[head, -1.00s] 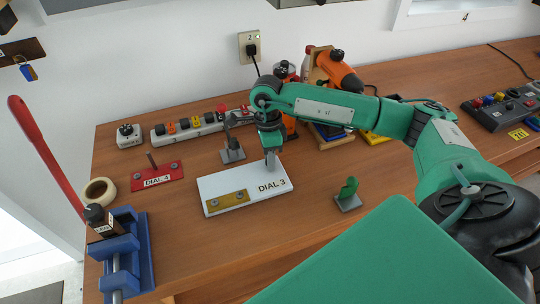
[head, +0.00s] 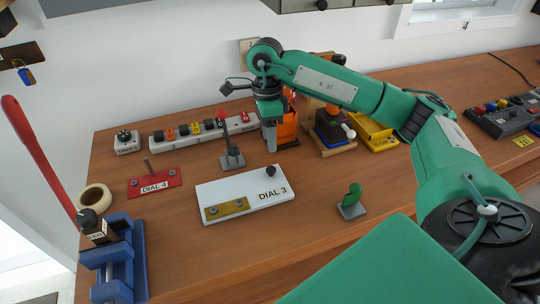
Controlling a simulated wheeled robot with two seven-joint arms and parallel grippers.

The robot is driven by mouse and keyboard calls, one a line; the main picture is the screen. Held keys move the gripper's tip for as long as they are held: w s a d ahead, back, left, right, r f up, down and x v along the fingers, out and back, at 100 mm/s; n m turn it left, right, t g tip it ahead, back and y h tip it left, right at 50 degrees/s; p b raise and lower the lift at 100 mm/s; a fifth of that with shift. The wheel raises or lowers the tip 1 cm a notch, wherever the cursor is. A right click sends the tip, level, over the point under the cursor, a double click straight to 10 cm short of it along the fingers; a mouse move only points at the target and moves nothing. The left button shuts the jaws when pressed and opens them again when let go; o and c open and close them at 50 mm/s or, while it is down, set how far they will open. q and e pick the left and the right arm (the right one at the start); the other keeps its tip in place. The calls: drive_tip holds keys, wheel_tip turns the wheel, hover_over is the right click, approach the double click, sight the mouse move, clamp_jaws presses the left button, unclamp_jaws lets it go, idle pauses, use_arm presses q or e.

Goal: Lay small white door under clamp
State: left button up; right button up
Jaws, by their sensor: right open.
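The small white door (head: 236,193) lies flat on the wooden bench. It bears a "DIAL 3" label, a brass hinge plate (head: 226,209) at its near left and a black knob (head: 271,171) near its far right. A grey upright fixture with a dark lever (head: 232,158), which looks like a clamp, stands just behind the door's far edge; the door is not under it. My right gripper (head: 271,146) points down above and behind the knob, open and empty, apart from the door. My left gripper is out of view.
A red "DIAL 4" plate (head: 154,183) lies left of the door. A blue vise (head: 115,258) stands at the front left. A green-handled fixture (head: 352,202) stands right of the door. A power strip (head: 202,130) lies behind. Bare bench lies in front of the door.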

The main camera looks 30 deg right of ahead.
drive_tip(key=shift+w+d+r, duration=0.1)
drive_tip(key=shift+w+r, duration=0.1)
drive_tip(key=shift+r, duration=1.2)
